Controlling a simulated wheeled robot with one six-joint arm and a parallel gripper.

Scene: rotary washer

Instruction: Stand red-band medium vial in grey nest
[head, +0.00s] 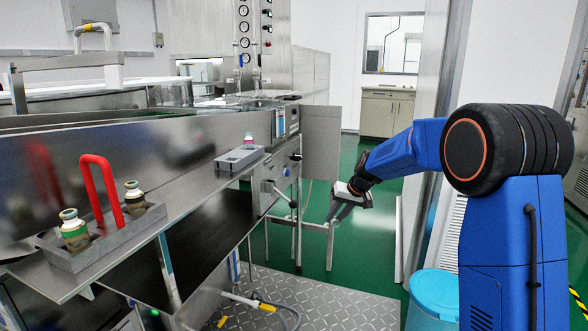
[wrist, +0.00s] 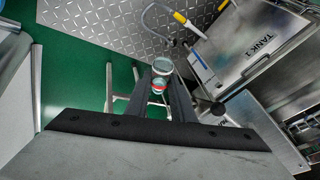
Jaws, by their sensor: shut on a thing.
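My gripper (head: 338,212) hangs in the open aisle to the right of the steel bench. In the wrist view my gripper (wrist: 163,80) is shut on the red-band vial (wrist: 159,85), which has a pale greenish round end and a red band. The vial is not clear in the head view. The grey nest (head: 231,165) is a small block on the bench ledge, to the left of my gripper and apart from it. A small vial with a pink band (head: 248,138) stands at the nest's back.
A steel panel (head: 321,140) stands behind my gripper. A blue bin (head: 434,295) is at lower right. Below lies a tread-plate floor (head: 320,300).

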